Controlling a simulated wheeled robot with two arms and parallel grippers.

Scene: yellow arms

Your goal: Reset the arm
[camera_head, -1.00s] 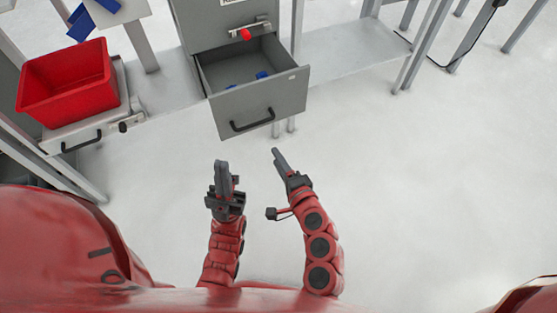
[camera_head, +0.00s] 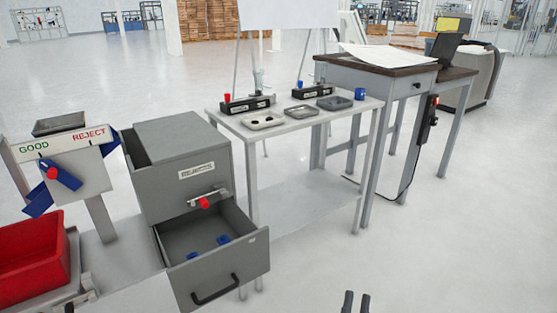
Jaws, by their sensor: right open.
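My right gripper (camera_head: 356,302) shows only as two dark fingertips at the bottom edge, right of centre. The tips stand apart with nothing between them, over the pale floor. The rest of my right arm is below the picture. My left gripper is out of view. The right fingertips appear to the right of the open grey drawer (camera_head: 228,272) and apart from it in the picture.
The grey cabinet (camera_head: 181,141) has its drawer pulled out, with blue parts (camera_head: 223,239) inside. A red bin (camera_head: 32,262) is at the left. A white table (camera_head: 290,127) with trays and a dark-topped desk (camera_head: 400,64) stand behind. The floor at right is clear.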

